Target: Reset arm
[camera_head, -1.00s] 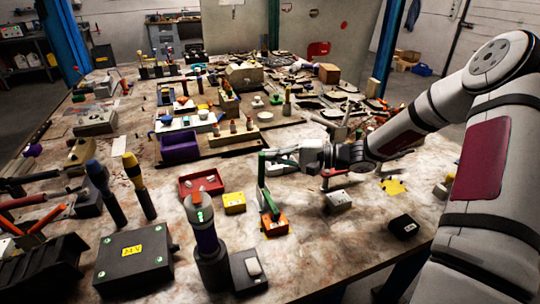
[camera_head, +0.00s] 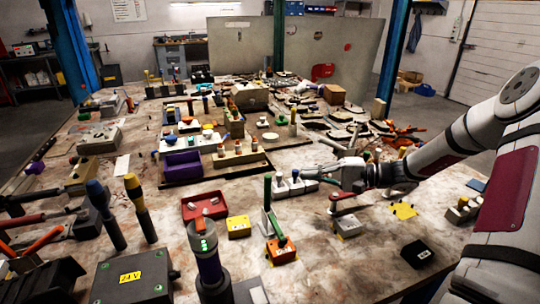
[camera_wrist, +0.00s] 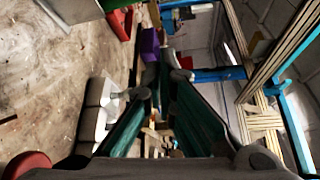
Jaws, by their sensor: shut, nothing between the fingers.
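My gripper (camera_head: 312,173) hangs over the middle right of the table in the head view, its fingers pointing left. It is shut and empty. In the wrist view its two long green-faced fingers (camera_wrist: 165,80) run away from the camera and come close together at their far ends. My arm reaches in from the right edge of the head view. A pale block with dark-topped knobs (camera_head: 296,187) shows just below and left of the gripper. I cannot tell the exact height of the gripper above it.
An orange box with a green lever (camera_head: 281,250), a yellow box (camera_head: 239,227) and a red tray (camera_head: 204,207) stand in front. A purple bin (camera_head: 182,165) is at left. A black block (camera_head: 416,253) lies right. Bare tabletop shows at the front centre.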

